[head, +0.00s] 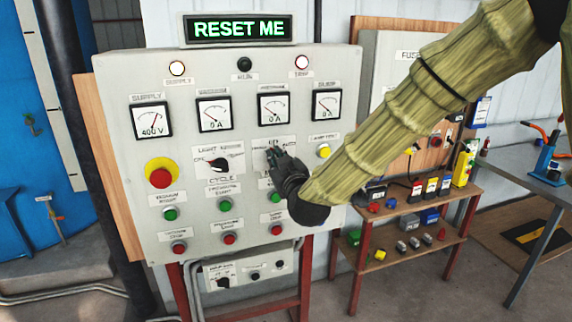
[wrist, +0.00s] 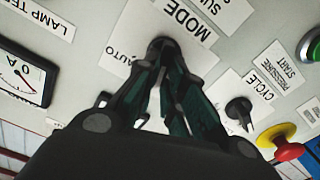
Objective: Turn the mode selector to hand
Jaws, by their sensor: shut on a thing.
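The mode selector is a small black knob (wrist: 163,43) on a white plate, with "MODE" printed beside it and "AUTO" legible on one side in the wrist view. My gripper (wrist: 163,60) is shut on this knob, its two fingers on either side. The fingers hide much of the knob, so its pointer direction cannot be told. In the head view my gripper (head: 277,155) is at the panel (head: 120,90), right of another black selector (head: 218,164), and covers the mode selector.
Green and red push buttons sit below, and a red emergency knob (head: 161,178) on yellow is at left. A yellow button (head: 324,151) is just right of my gripper. A display (head: 239,29) reads "RESET ME". A shelf (head: 440,190) with small parts stands at right.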

